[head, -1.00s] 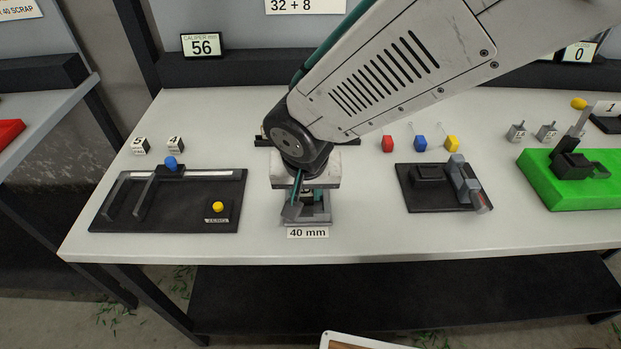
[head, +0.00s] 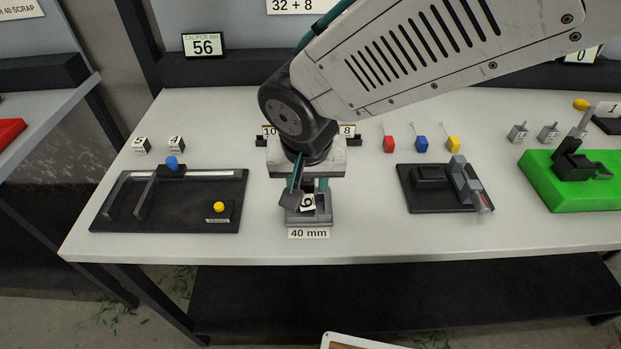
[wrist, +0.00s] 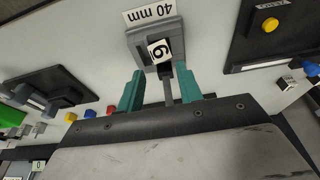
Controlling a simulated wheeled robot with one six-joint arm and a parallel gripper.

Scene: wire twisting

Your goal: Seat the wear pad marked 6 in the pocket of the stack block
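The wear pad marked 6 (head: 307,203), a small white and black block, is at the stack block (head: 311,219), the grey block behind the "40 mm" label. In the wrist view the pad (wrist: 160,50) is within the outline of the stack block (wrist: 145,34) and looks slightly turned against its edges. I cannot tell how deep it sits. My gripper (wrist: 160,90) is open, its teal fingers wide apart with the pad beyond their tips. In the head view my gripper (head: 309,187) is just above and behind the pad, apart from it.
Pads marked 5 (head: 140,145) and 4 (head: 176,144) stand at the back left. A black caliper fixture (head: 120,222) is left of the stack block, a dark vise-like fixture (head: 420,200) right. Pads marked 10 (head: 269,131) and 8 (head: 347,131) sit behind my gripper.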

